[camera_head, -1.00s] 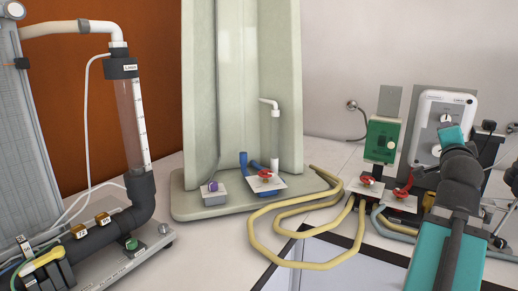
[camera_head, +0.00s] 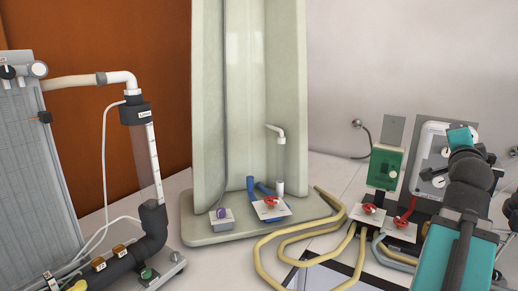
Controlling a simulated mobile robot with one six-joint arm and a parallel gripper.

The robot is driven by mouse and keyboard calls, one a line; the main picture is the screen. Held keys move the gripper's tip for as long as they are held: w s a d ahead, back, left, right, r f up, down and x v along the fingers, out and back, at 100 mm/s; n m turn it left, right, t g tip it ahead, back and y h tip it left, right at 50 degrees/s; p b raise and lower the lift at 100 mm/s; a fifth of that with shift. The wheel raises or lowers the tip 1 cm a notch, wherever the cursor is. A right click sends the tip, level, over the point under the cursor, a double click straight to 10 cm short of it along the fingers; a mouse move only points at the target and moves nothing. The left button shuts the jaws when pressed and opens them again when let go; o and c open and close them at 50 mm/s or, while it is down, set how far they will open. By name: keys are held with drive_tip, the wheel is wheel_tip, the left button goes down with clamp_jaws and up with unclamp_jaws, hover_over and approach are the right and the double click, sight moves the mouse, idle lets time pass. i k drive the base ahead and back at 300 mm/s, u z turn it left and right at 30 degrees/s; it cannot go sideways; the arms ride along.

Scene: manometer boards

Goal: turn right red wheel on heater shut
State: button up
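Two red wheels sit on small white plates at the lower right, at the ends of hoses. The left red wheel (camera_head: 369,208) is in plain view. The right red wheel (camera_head: 404,215) stands beside it, close to my arm, and looks turned at a different angle. Behind them are a green box (camera_head: 384,168) and a white-faced unit with dials (camera_head: 431,152); I cannot tell which is the heater. My teal and dark arm rises at the right edge and covers part of the unit. My gripper's fingers do not show.
A pale green upright board (camera_head: 212,110) stands in the middle, with another red wheel (camera_head: 271,203) on its base. Yellow hoses (camera_head: 265,262) loop across the table. A clear tube (camera_head: 144,160) with dark pipework stands at the left. Some bare table lies between.

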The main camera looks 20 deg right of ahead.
sight(400, 222)
drive_tip(key=k, duration=1)
